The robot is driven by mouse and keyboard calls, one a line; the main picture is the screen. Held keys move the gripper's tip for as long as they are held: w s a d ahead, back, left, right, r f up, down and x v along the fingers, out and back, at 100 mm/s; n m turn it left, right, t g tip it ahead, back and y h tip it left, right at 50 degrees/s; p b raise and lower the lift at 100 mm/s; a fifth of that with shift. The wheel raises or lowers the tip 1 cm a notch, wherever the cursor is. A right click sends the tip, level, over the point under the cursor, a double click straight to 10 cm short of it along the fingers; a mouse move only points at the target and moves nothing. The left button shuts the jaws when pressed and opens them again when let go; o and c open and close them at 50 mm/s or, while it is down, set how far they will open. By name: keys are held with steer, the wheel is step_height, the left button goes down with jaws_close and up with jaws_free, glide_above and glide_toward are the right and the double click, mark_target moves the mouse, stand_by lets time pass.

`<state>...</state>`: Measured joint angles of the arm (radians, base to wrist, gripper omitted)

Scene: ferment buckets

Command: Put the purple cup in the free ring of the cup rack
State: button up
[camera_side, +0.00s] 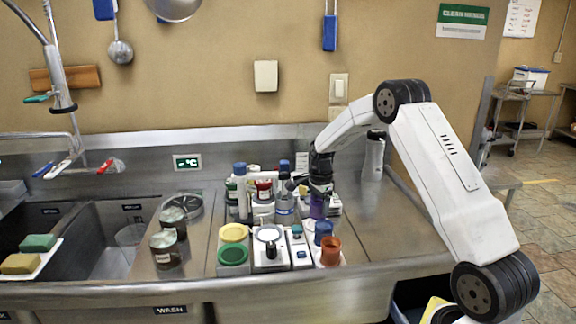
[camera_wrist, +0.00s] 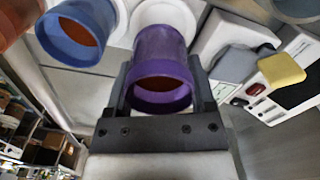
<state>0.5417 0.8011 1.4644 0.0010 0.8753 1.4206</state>
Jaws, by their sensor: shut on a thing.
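The purple cup (camera_side: 317,209) is in my gripper (camera_side: 318,194), behind the blue cup (camera_side: 323,229) in the side view. In the wrist view, the purple cup (camera_wrist: 162,48) stands between the two dark fingers of my gripper (camera_wrist: 162,85), which is shut on it. The cup rack is white; its base (camera_side: 317,262) shows under the blue cup and an orange-brown cup (camera_side: 331,246). The wrist view shows a white ring (camera_wrist: 181,12) just beyond the purple cup. I cannot tell whether the cup's far end is inside it or short of it.
A scale-like white device (camera_side: 268,262) and yellow (camera_side: 233,233) and green (camera_side: 233,254) lids stand left of the rack. Several jars and bottles crowd behind. Steel counter (camera_side: 385,235) to the right is clear.

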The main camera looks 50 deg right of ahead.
mark_target(319, 213)
steer(key=shift+w+f, duration=0.15)
steer(key=shift+f, duration=0.1)
steer(key=shift+d+f, duration=0.1)
steer(key=shift+f, duration=1.4)
steer(key=shift+f, duration=0.15)
steer(key=o, duration=1)
steer(key=shift+o, duration=0.2)
step_height(319, 213, up, 12)
steer(key=shift+r, duration=0.2)
